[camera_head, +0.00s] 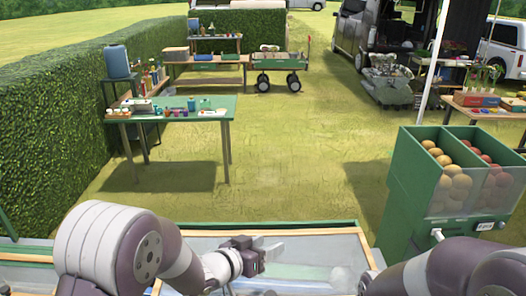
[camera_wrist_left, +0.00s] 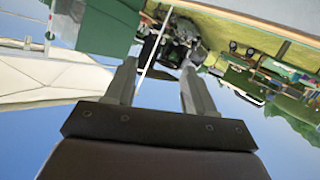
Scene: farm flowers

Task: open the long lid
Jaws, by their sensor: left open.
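A long, low frame with clear panels lies across the bottom of the head view, with a green far edge (camera_head: 270,226) and wooden strips. I take its pale, glassy panel (camera_head: 315,252) to be the long lid; it looks flat, and its handle is not clear. My left gripper (camera_head: 272,250) is over this panel near its middle. In the left wrist view its two fingers (camera_wrist_left: 160,85) are apart with nothing between them. I cannot tell whether it touches the panel. My right arm enters at lower right; its gripper does not show.
A green bin of yellow and red fruit (camera_head: 462,180) stands close on the right. A green table (camera_head: 185,108) with small pots stands beyond at left, beside a hedge (camera_head: 60,130). Open grass lies between. A green cart (camera_head: 280,65) is farther back.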

